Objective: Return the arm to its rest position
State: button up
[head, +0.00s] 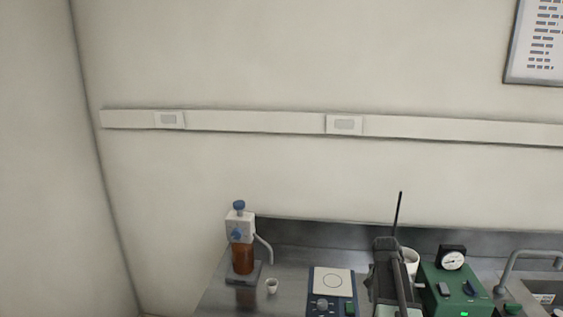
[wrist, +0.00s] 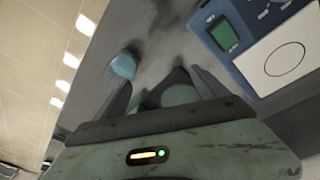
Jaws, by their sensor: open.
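My gripper (wrist: 160,78) shows in the wrist view with its two dark fingers apart. A rounded pale grey-green shape (wrist: 180,95) shows between and behind the fingers; I cannot tell what it is or whether anything touches it. A bluish rounded object (wrist: 123,65) lies beyond the left finger, apart from it. In the head view, my dark arm (head: 388,270) rises at the lower right over the bench; its fingertips cannot be made out there.
The steel bench (head: 215,300) holds a brown dispenser bottle (head: 243,260), a small white cup (head: 271,286), a blue device with a circled plate (head: 332,282), and a green gauge box (head: 455,290). A white vessel (head: 411,262) stands partly behind my arm. A sink tap (head: 515,262) is at right.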

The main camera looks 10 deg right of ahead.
jog(key=s+a+f+n+b, duration=0.1)
jog(key=s+a+n, duration=0.1)
jog(key=a, duration=0.8)
jog(key=s+a+f+n+y+b, duration=0.1)
jog(key=a+n, duration=0.4)
jog(key=a, duration=0.5)
jog(key=s+a+f+n+y, duration=0.1)
jog(key=s+a+f+n, duration=0.1)
jog(key=a, duration=0.9)
jog(key=shift+s+n+b, duration=0.4)
jog(key=shift+s+n, duration=0.3)
jog(key=shift+n, duration=0.2)
